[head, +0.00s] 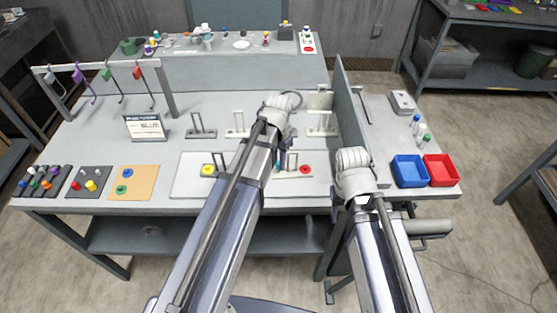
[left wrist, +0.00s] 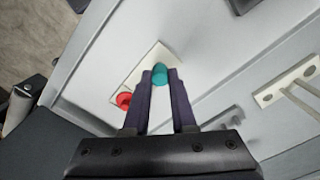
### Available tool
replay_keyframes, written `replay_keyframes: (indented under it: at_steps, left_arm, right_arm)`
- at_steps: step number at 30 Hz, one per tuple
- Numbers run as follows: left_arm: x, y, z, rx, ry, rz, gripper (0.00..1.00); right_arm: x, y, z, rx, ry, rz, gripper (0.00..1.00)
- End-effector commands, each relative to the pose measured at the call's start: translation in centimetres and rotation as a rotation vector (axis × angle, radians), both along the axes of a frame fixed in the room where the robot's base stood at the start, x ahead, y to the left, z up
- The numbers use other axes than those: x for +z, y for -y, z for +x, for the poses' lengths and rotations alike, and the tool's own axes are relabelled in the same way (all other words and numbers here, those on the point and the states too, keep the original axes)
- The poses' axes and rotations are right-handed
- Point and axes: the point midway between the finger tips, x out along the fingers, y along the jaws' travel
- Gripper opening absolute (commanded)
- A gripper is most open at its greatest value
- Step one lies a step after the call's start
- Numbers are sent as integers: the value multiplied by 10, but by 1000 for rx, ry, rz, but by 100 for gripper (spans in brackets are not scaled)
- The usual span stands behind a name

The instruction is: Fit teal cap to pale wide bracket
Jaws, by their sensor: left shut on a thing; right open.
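My left gripper (left wrist: 160,84) is shut on the teal cap (left wrist: 160,73), which shows between its fingertips in the left wrist view. The cap is over or against one end of the pale wide bracket (left wrist: 145,71); I cannot tell whether it touches or is seated. A red cap (left wrist: 124,100) is at the bracket's other end. In the head view the bracket (head: 291,174) lies on the white mat, partly hidden by my left arm, with the red cap (head: 305,169) at its right. My right gripper (head: 336,196) is open, mostly hidden behind its own wrist, by the table's front edge.
A grey upright panel (head: 350,120) stands right of the mat. A yellow cap (head: 208,170) sits by a dark bracket on the mat. Pale brackets (head: 238,128) stand behind. Blue (head: 409,171) and red (head: 440,170) bins are at right. Hooks hang from a rack at back left.

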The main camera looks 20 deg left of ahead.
Motion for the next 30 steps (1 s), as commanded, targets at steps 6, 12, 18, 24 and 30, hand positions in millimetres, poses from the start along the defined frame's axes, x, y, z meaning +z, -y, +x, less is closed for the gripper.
replay_keyframes:
  at_steps: [6,12,18,24,30]
  left_arm:
    - [-7,0,0,0,0,0,0]
    - [-11,0,0,0,0,0,0]
    - [-12,0,0,0,0,0,0]
    - [-12,0,0,0,0,0,32]
    - [-12,0,0,0,0,0,55]
  right_arm:
    - [-7,0,0,0,0,0,52]
    - [-11,0,0,0,0,0,52]
    - [-12,0,0,0,0,0,52]
    - [-12,0,0,0,0,0,52]
    - [-12,0,0,0,0,0,52]
